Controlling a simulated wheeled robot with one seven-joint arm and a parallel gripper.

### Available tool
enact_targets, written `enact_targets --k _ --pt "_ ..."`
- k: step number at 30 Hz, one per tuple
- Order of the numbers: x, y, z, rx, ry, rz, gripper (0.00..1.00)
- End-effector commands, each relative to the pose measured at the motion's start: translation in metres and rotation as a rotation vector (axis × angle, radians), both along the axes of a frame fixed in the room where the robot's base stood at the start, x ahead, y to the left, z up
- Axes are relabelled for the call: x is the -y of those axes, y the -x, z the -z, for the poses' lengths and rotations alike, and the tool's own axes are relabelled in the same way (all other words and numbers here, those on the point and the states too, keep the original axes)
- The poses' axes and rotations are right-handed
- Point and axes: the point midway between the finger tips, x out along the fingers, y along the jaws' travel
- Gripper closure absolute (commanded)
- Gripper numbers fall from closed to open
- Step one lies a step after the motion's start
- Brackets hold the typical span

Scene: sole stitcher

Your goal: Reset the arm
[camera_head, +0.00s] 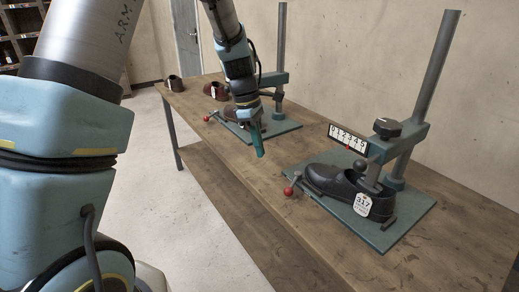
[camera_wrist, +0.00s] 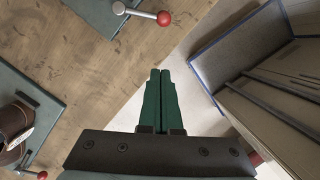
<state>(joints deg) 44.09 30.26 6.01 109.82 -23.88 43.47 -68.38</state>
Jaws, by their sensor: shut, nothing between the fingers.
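My gripper (camera_head: 260,152) is shut and empty, pointing down above the wooden table between the two stitching stations. In the wrist view my gripper (camera_wrist: 160,73) shows its two green fingers pressed together, with nothing between them. My arm reaches in from the top of the head view, and a large part of my own arm also fills the left side.
A teal station base (camera_head: 413,232) holds a black shoe (camera_head: 328,178) under a post and clamp. A farther station base (camera_head: 286,128) holds a brown shoe, partly hidden by my arm. Red-knobbed levers (camera_head: 288,191) stick out. More shoes (camera_head: 175,83) stand at the table's far end.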

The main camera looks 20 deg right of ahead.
Motion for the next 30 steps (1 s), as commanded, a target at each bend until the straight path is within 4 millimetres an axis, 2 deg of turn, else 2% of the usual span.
enact_targets --k 7,10,11,14,16,18,21,25,27,30 --pt "-0.003 -0.001 0.0 0.003 0.0 0.003 1.0" --pt "-0.024 -0.007 -0.005 0.028 0.004 0.038 1.0" --pt "-0.035 -0.009 -0.007 0.042 0.004 0.06 1.0" --pt "-0.091 -0.017 -0.017 0.111 0.004 0.174 1.0" --pt "-0.139 -0.017 -0.024 0.169 -0.005 0.287 1.0" --pt "-0.187 -0.01 -0.029 0.225 -0.023 0.413 1.0" --pt "-0.243 0.006 -0.034 0.288 -0.058 0.59 1.0" --pt "-0.292 0.03 -0.036 0.337 -0.101 0.777 1.0" --pt "-0.307 0.04 -0.036 0.349 -0.118 0.844 1.0" --pt "-0.318 0.047 -0.036 0.358 -0.131 0.901 1.0"
